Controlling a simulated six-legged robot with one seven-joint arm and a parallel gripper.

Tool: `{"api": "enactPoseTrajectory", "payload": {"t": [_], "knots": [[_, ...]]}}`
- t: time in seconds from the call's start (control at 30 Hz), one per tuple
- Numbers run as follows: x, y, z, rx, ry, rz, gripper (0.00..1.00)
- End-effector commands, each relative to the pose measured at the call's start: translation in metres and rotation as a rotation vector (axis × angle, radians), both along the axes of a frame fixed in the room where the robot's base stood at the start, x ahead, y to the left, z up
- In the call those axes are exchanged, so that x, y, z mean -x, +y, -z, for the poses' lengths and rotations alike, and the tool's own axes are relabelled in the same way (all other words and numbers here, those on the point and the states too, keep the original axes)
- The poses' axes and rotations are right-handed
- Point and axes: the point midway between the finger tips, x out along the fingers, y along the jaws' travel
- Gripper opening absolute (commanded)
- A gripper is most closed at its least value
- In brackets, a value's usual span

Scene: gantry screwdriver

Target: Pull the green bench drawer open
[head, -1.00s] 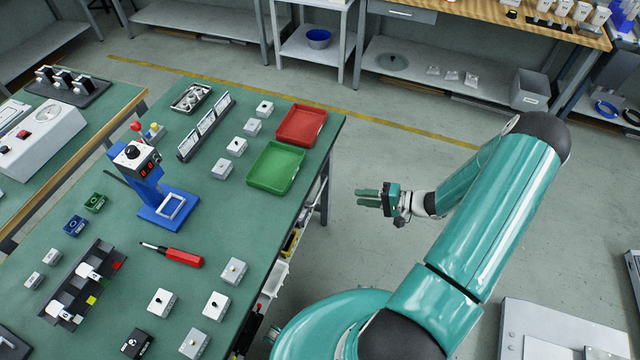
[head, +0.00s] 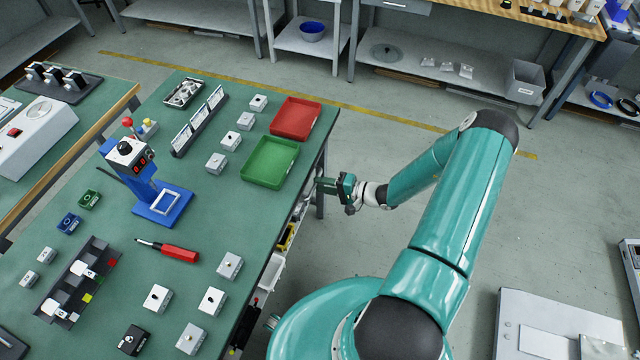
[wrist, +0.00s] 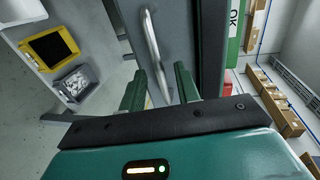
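The green-topped bench (head: 205,260) fills the left half of the head view. Its drawer front shows in the wrist view as a grey panel (wrist: 182,30) with a curved metal bar handle (wrist: 152,45). The drawer looks closed, and the bench top hides its front in the head view. My gripper (head: 320,186) is at the bench's right edge, just below the top, beside the green tray. In the wrist view my gripper (wrist: 158,78) is open, with the handle lying between its two green fingers in the picture. I cannot tell whether they touch it.
A green tray (head: 270,162) and a red tray (head: 297,119) sit on the bench near that edge. A yellow bin (wrist: 50,48) and a grey bin (wrist: 76,84) are on a shelf beside the drawer.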

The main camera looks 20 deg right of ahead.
Motion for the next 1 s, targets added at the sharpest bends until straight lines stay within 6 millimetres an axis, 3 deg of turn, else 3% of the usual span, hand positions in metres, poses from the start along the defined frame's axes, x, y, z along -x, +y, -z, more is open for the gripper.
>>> {"api": "enactPoseTrajectory", "payload": {"t": [0.4, 0.43, 0.6, 1.0], "knots": [[-0.0114, 0.0091, 0.0025, 0.0, -0.001, -0.001, 0.32], [-0.0114, 0.0091, 0.0025, 0.0, -0.001, -0.001, 0.3], [-0.0111, 0.0091, 0.0025, 0.0, -0.001, -0.001, 0.0], [-0.004, 0.0017, 0.0027, 0.001, -0.001, 0.0, 0.0]]}}
